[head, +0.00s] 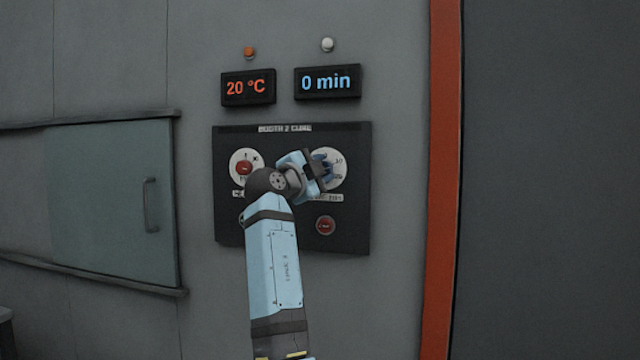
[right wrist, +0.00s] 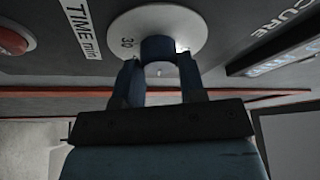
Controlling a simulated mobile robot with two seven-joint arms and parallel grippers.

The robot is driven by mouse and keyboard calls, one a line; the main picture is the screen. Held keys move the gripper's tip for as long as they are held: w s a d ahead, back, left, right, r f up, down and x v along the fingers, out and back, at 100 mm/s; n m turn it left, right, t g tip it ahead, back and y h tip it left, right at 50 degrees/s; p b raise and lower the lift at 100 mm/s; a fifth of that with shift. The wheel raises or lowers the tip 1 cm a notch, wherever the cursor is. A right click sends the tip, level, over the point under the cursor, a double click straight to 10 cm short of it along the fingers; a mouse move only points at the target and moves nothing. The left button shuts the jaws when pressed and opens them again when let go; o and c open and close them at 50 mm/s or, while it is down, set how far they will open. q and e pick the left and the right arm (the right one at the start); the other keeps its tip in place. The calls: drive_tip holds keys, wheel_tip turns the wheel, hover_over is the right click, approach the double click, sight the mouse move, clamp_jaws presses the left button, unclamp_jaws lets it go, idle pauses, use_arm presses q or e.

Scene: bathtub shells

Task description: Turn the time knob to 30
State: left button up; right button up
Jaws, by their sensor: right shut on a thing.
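The time knob (right wrist: 158,48) is blue and sits at the centre of a white dial (head: 336,168) on the dark control panel (head: 290,237). In the right wrist view the dial (right wrist: 180,20) carries the mark 30, next to the lettering TIME min. My right gripper (right wrist: 160,75) is shut on the knob, one finger on each side. In the head view my right gripper (head: 322,168) covers part of the dial. The time display (head: 327,82) reads 0 min. My left gripper is not in view.
The temperature display (head: 248,87) reads 20 °C. A red knob (head: 244,168) sits on the left dial, and a red button (head: 325,226) is below the time dial. A door (head: 110,200) with a handle is at the left. An orange strip (head: 441,180) runs down the right.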

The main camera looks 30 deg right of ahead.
use_arm(q)
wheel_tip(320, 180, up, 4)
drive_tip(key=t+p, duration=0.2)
drive_tip(key=p, duration=0.2)
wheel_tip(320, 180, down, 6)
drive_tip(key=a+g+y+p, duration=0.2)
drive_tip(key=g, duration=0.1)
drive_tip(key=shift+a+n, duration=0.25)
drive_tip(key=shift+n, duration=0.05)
use_arm(e)
drive_tip(key=m+y, duration=0.2)
drive_tip(key=m, duration=0.3)
drive_tip(key=m+y, duration=0.3)
drive_tip(key=m, duration=0.3)
drive_tip(key=m+t+y, duration=0.1)
drive_tip(key=m+y, duration=0.1)
drive_tip(key=m, duration=0.4)
drive_tip(key=shift+s+d+r+y, duration=0.1)
drive_tip(key=shift+r+y, duration=0.2)
drive_tip(key=shift+r, duration=0.05)
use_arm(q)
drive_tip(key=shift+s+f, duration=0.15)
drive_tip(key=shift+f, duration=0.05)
